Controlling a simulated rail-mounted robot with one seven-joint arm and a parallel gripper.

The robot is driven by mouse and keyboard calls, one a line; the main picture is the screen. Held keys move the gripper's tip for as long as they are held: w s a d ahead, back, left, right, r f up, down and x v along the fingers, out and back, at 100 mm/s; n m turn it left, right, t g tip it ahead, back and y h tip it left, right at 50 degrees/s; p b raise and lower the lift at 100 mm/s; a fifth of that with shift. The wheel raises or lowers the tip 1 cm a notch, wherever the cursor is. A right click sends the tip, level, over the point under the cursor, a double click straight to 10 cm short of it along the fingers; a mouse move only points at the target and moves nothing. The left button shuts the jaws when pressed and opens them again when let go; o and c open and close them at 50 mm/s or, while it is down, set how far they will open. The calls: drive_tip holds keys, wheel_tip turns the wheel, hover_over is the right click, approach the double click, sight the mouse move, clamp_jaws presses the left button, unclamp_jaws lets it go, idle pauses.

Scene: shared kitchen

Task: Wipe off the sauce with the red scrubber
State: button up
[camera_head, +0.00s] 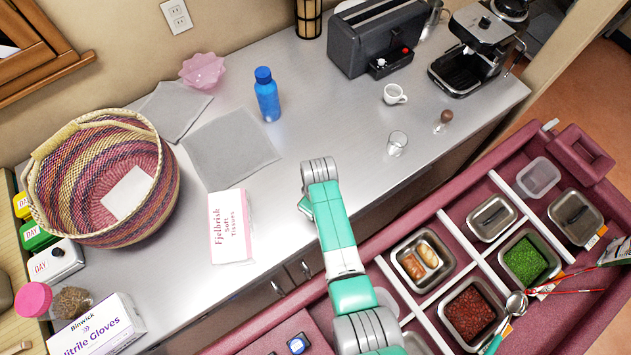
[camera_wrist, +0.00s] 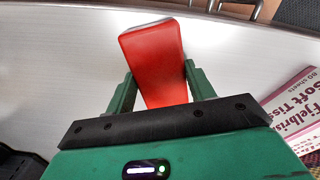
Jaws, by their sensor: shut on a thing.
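My gripper (camera_wrist: 158,70) is shut on the red scrubber (camera_wrist: 155,52) in the wrist view. The scrubber is a red block with a pale grey far edge, and it sticks out beyond the two green fingers. Behind it is the pale metal counter; I cannot tell whether the scrubber touches it. In the head view my arm reaches over the counter (camera_head: 285,160), right of the tissue box. It hides the scrubber and most of the gripper there. I cannot make out any sauce patch on the visible counter in either view.
A tissue box (camera_head: 230,226) lies left of my arm, near the front edge. A blue bottle (camera_head: 267,96), grey sheets (camera_head: 228,148), a glass (camera_head: 397,143) and a white cup (camera_head: 394,95) stand around. A woven basket (camera_head: 60,190) is left; a maroon cart (camera_head: 452,243) with food pans is right.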

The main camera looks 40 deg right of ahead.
drive_tip(key=shift+f, duration=0.15)
drive_tip(key=shift+w+d+b, duration=0.1)
drive_tip(key=shift+w+b, duration=0.95)
drive_tip(key=shift+b, duration=0.15)
drive_tip(key=shift+w+d+b, duration=0.1)
drive_tip(key=shift+w+b, duration=0.65)
drive_tip(key=shift+w, duration=0.1)
drive_tip(key=shift+w+a+p, duration=0.1)
drive_tip(key=shift+a+p, duration=0.25)
drive_tip(key=shift+a, duration=0.8)
drive_tip(key=shift+a, duration=0.1)
drive_tip(key=shift+w+a+p, duration=0.15)
drive_tip(key=shift+a+p, duration=0.45)
drive_tip(key=shift+a, duration=0.4)
drive_tip(key=shift+a, duration=0.1)
